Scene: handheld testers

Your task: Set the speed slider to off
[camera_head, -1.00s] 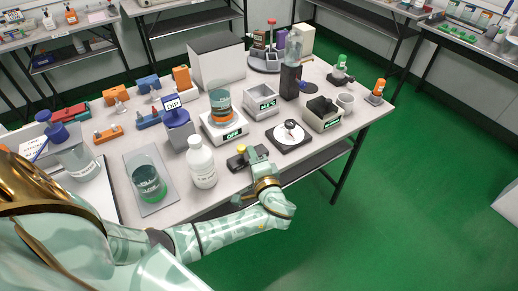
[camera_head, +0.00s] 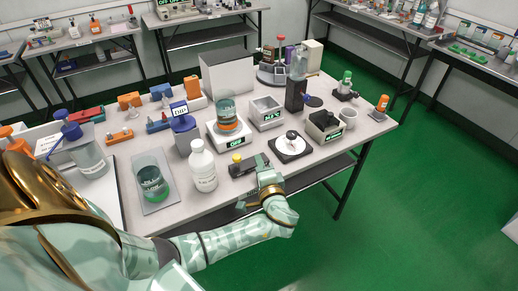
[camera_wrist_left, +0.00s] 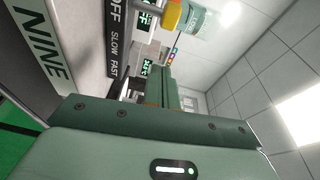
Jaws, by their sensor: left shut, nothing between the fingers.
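The speed slider is a dark box (camera_head: 249,169) near the table's front edge in the head view. Its yellow knob (camera_head: 237,158) sits at the box's left end. In the wrist view, the strip (camera_wrist_left: 114,45) reads OFF, SLOW, FAST, and the yellow knob (camera_wrist_left: 172,14) is level with the OFF end. My left gripper (camera_head: 264,164) is shut and empty at the box's right end, apart from the knob. Its closed fingers (camera_wrist_left: 158,80) show in the wrist view. The stirrer's display (camera_head: 233,142) behind the slider reads OFF. My right gripper is out of view.
A white bottle (camera_head: 203,168) stands left of the slider. A black plate with a white dial (camera_head: 290,144) lies to its right. A beaker (camera_head: 226,112) stands on the stirrer. A grey box (camera_head: 265,112) reads MAX. The green floor in front is clear.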

